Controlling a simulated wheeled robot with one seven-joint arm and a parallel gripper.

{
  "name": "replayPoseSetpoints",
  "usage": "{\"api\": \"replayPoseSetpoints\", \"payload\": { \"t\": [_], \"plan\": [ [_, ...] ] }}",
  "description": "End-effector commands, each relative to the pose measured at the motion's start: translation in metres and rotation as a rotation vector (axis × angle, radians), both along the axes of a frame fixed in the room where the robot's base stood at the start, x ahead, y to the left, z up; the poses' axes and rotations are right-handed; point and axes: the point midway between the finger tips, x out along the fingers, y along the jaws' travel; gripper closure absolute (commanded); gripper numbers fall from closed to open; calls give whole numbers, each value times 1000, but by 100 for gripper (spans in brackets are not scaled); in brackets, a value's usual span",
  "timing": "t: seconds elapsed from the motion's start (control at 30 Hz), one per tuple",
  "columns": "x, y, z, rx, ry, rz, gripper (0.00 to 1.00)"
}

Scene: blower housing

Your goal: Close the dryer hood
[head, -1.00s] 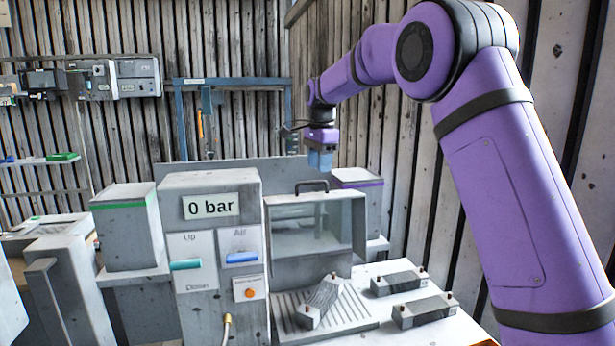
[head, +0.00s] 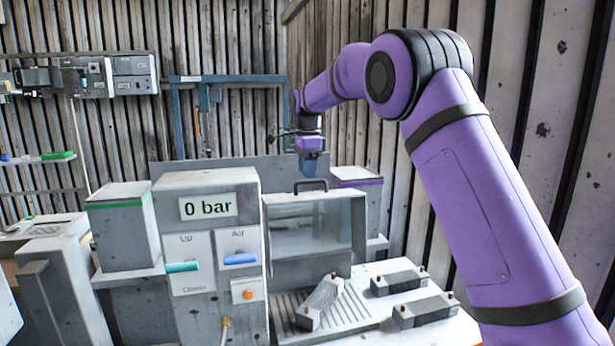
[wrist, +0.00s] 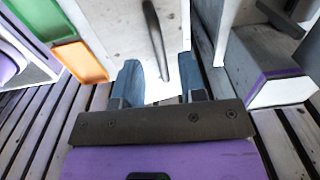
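The dryer hood (head: 312,232) is a grey frame with a clear window. It sits raised above the ribbed tray (head: 345,318), with an open gap beneath its front. Its dark handle (head: 311,185) is on top. My gripper (head: 311,172) points down just above the handle in the head view. In the wrist view, my gripper (wrist: 161,88) has its two blue fingers apart. The handle (wrist: 156,40) shows as a dark bar with its near end between the fingers in the picture; I cannot tell whether they touch.
A metal block (head: 320,302) lies on the ribbed tray, and two more (head: 398,283) lie to the right. The control panel labelled "0 bar" (head: 208,206) adjoins the hood on the left. A purple-striped box (head: 358,178) stands behind right.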

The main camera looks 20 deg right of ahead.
Motion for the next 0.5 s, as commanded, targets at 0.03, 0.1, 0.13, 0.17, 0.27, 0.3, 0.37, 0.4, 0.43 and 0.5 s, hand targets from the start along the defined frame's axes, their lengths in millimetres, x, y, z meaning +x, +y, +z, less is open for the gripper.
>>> {"api": "replayPoseSetpoints", "payload": {
  "t": [0.03, 0.1, 0.13, 0.17, 0.27, 0.3, 0.37, 0.4, 0.43, 0.5],
  "plan": [
    [0, 0, -7, 0, 3, 0, 62],
    [0, 0, -13, 0, 1, 0, 62],
    [0, 0, -16, 0, 1, 0, 62],
    [0, 0, -18, 0, 1, 0, 62],
    [0, 0, -22, 0, 0, 0, 62],
    [0, 0, -23, 0, 0, 0, 62],
    [0, 0, -23, 0, -1, 0, 62],
    [0, 0, -23, 0, -1, 0, 62],
    [0, 0, -23, 0, -1, 0, 62],
    [0, 0, -23, 0, -1, 0, 62]
  ]
}}
